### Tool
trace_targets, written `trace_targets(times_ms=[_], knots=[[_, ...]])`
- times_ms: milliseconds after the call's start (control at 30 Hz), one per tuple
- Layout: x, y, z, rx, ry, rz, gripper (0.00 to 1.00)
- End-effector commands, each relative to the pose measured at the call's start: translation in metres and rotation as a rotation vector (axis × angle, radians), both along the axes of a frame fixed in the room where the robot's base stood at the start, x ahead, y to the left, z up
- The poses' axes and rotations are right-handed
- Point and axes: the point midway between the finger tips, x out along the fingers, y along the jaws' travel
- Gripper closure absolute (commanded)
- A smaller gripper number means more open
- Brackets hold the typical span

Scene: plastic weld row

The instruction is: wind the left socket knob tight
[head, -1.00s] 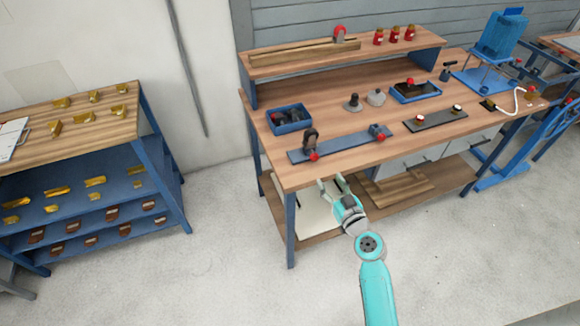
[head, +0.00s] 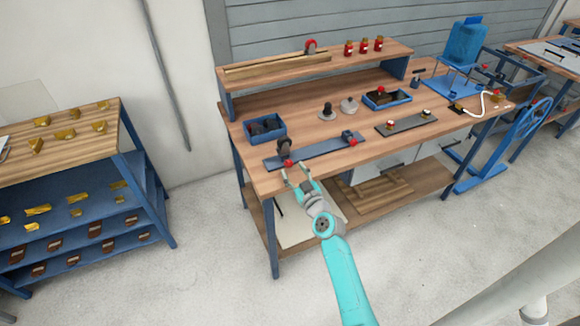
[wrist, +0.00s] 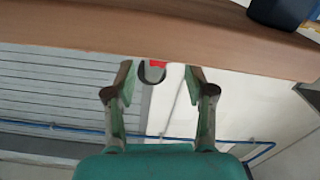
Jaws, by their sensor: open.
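A long blue-grey rail (head: 318,152) lies along the bench's front edge. At its left end stands a dark upright socket (head: 284,146) with a red knob (head: 288,162) low on its front. At the rail's right end is a smaller blue block with a red knob (head: 352,142). My gripper (head: 293,170) is open and empty at the front edge, just short of the left knob. In the wrist view, a bit of red (wrist: 158,64) with a dark curved part shows between the spread fingers (wrist: 160,72); contact cannot be told.
The wooden bench top (head: 245,168) has its front edge close to my gripper. A blue bin (head: 265,138) with dark parts stands behind the socket. A dark plate (head: 405,127) with two knobs lies to the right. Floor in front is clear.

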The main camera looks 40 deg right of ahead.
Motion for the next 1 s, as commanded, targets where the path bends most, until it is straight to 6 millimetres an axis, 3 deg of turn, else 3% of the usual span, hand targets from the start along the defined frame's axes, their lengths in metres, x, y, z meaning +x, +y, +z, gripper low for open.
trace_targets(times_ms=[233,633,833,867,1000], knots=[[0.025,-0.007,0.0,0.001,-0.001,0.0,0.45],[0.03,-0.008,0.0,0.001,0.0,0.0,0.45],[0.03,-0.009,0.0,0.001,0.0,0.0,0.95],[0.03,-0.008,0.0,0.001,0.0,0.0,1.0],[0.03,-0.009,0.0,0.003,-0.001,0.0,1.0]])
